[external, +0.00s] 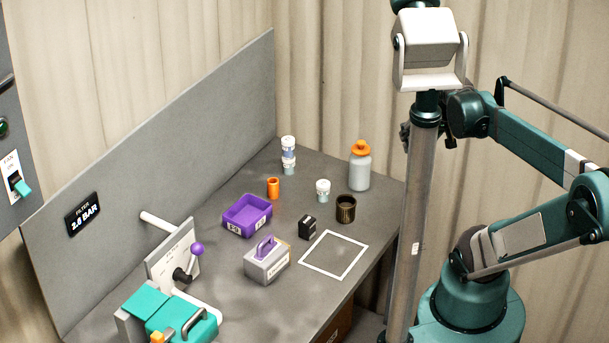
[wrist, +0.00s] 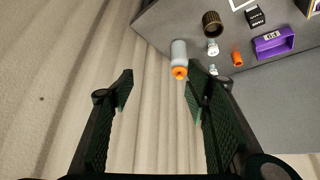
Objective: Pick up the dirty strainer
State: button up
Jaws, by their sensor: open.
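A dark brown, open-topped cylinder (external: 346,209) stands upright on the grey bench, behind the white square outline. It looks like the dirty strainer, though its mesh is too small to make out. It also shows in the wrist view, near the top (wrist: 212,24). My gripper (wrist: 160,86) is open, with nothing between its fingers. It is apart from the strainer, off to the bottle's side of the bench. In the external view my gripper is mostly hidden behind the grey column.
A grey bottle with an orange cap (external: 360,168) stands near the strainer. Nearby are a white jar (external: 323,190), stacked jars (external: 288,155), an orange cylinder (external: 273,188), a black box (external: 307,227), a purple tray (external: 246,216) and a purple-handled grey block (external: 267,261). The white square (external: 334,276) is empty.

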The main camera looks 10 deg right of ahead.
jog(key=w+n, duration=0.1)
jog(key=n+g+b, duration=0.3)
jog(key=n+g, duration=0.4)
jog(key=n, duration=1.2)
send_over(344, 209)
jog(key=w, duration=0.2)
notch_tip(344, 209, down, 23)
jog(key=shift+d, duration=0.15)
jog(key=shift+f, duration=1.3)
jog(key=shift+f, duration=0.1)
jog(key=shift+d+f+b, duration=0.2)
jog(key=shift+f+b, duration=0.1)
jog(key=shift+f, duration=2.2)
